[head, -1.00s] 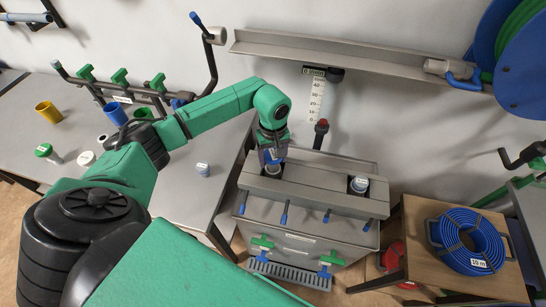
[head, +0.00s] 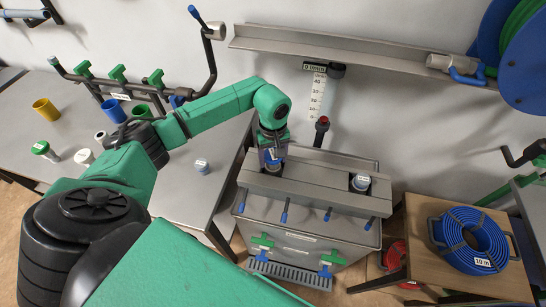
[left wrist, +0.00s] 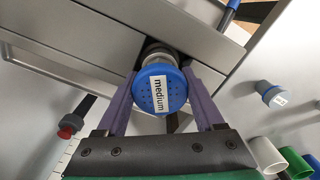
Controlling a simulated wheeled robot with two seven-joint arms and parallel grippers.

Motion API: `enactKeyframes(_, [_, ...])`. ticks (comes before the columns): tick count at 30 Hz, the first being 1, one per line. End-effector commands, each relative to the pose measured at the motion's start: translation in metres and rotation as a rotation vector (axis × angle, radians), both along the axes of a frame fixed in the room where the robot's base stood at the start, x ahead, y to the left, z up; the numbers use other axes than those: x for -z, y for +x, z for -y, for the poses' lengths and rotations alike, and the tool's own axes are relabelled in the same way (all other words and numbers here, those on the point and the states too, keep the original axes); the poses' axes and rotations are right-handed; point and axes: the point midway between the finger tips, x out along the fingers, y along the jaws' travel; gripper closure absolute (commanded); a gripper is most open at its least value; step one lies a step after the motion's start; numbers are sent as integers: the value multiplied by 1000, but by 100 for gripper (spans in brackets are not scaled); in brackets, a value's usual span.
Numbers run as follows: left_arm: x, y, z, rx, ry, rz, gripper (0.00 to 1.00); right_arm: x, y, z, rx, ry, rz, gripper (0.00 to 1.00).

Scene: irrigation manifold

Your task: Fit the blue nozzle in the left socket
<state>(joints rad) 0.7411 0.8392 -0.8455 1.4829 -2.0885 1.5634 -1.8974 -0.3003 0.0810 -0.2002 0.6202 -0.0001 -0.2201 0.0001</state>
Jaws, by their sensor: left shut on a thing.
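The blue nozzle (left wrist: 160,90) is a round, perforated blue cap with a white label reading "medium". My left gripper (head: 272,158) is shut on it, with purple fingers on both sides of the cap in the left wrist view (left wrist: 165,95). The nozzle is at the left socket of the grey manifold (head: 315,190). A ribbed grey part shows just beyond the cap, at the slot between the grey bars. The socket itself is mostly hidden, so how deep the nozzle sits cannot be told. My right gripper is not in view.
Another small piece (head: 202,167) stands on the left table, with several cups and parts farther left. A blue hose coil (head: 470,240) lies on the wooden stand at right.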

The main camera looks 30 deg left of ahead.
Motion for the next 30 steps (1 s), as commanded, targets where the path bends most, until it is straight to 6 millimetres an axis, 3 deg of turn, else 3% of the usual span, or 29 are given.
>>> enactKeyframes(8, [1, 0, 0, 0, 0, 0, 86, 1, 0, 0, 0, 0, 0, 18])
enactKeyframes(9, [1, 0, 0, 0, 0, 0, 15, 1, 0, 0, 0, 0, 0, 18])
enactKeyframes(10, [1, 0, 0, 0, 0, 0, 4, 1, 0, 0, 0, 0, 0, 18])
enactKeyframes(11, [1, 0, 0, 0, 0, 0, 0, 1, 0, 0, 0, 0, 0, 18])
enactKeyframes(22, [0, 0, 0, 0, 0, 0, 0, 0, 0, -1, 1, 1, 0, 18])
enactKeyframes(30, [-20, 0, 0, 0, 1, 1, 0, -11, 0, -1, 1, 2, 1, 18])
